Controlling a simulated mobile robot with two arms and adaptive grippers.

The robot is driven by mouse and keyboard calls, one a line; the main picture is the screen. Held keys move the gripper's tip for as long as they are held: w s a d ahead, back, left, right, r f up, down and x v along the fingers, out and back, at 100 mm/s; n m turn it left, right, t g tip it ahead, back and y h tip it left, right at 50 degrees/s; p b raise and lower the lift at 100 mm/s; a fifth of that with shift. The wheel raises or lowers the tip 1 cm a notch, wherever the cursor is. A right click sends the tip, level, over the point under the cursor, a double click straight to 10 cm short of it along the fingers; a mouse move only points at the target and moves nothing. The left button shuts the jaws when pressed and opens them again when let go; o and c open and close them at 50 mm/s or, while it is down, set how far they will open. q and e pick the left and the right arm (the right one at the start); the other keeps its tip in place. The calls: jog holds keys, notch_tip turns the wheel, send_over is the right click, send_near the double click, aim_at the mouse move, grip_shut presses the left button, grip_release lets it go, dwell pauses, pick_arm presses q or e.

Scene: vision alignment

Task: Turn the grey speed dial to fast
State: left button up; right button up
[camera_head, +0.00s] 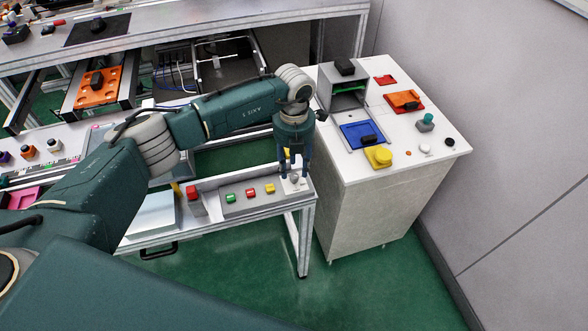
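The grey speed dial (294,180) is a small knob on a white plate at the right end of the grey control panel (240,209). My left gripper (295,174) points straight down over this end of the panel. Its two dark fingers are apart, with a gap between them, and the dial shows low in that gap. I cannot tell whether a fingertip touches the dial. The dial's pointer and its markings are too small to read. My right gripper is not in view.
Green (231,198), red and yellow (270,188) buttons sit on the panel left of the dial. A red button (192,192) stands farther left. A white cabinet (440,150) with coloured trays stands close on the right. Green floor is clear in front.

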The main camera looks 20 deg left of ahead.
aim_at(294, 175)
pick_arm(q)
jog(key=shift+f, duration=1.7)
grip_shut()
